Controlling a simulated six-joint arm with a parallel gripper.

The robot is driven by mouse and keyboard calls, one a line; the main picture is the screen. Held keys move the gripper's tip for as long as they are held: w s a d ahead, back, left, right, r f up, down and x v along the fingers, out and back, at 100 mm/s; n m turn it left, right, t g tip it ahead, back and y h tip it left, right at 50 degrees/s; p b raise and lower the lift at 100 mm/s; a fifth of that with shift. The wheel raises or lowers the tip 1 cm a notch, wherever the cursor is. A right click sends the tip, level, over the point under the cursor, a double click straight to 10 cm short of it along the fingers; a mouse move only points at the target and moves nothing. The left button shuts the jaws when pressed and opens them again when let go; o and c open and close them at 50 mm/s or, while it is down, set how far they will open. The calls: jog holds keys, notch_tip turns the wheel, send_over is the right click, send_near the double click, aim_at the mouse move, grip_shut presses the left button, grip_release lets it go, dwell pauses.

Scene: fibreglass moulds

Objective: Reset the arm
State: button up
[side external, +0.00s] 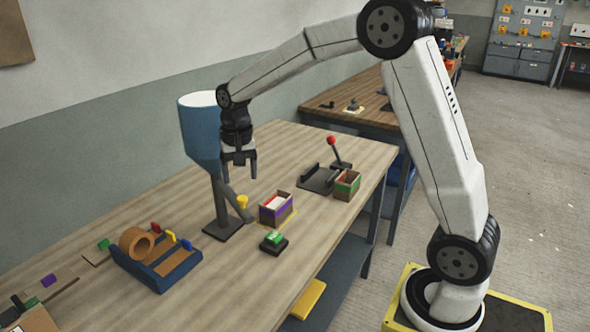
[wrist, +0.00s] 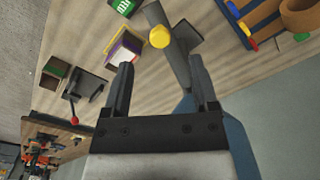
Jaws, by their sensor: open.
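My gripper (side external: 239,165) hangs from the arm above the wooden workbench, with its fingers pointing down. The fingers are apart and nothing is between them. It is in front of the blue hopper (side external: 200,135), close to it in the picture. In the wrist view my gripper (wrist: 165,80) shows two spread dark fingers over the bench. The hopper's spout with a yellow knob (side external: 242,202) is below the fingers and also shows in the wrist view (wrist: 160,37). The arm is bent, reaching left from its base at the right.
A purple-banded box (side external: 276,212) and a green button (side external: 273,240) stand near the hopper. A red-knobbed lever (side external: 332,142) and a green-banded box (side external: 346,187) are at right. The bench front is mostly clear.

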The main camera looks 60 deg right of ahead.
jog(key=s+a+f+n+t, duration=0.1)
jog(key=s+f+n, duration=0.3)
jog(key=s, duration=0.5)
jog(key=s+a+f+n+t, duration=0.1)
jog(key=s+a+f+n, duration=0.3)
jog(key=s, duration=0.5)
jog(key=shift+a+f, duration=0.15)
jog(key=shift+a, duration=0.1)
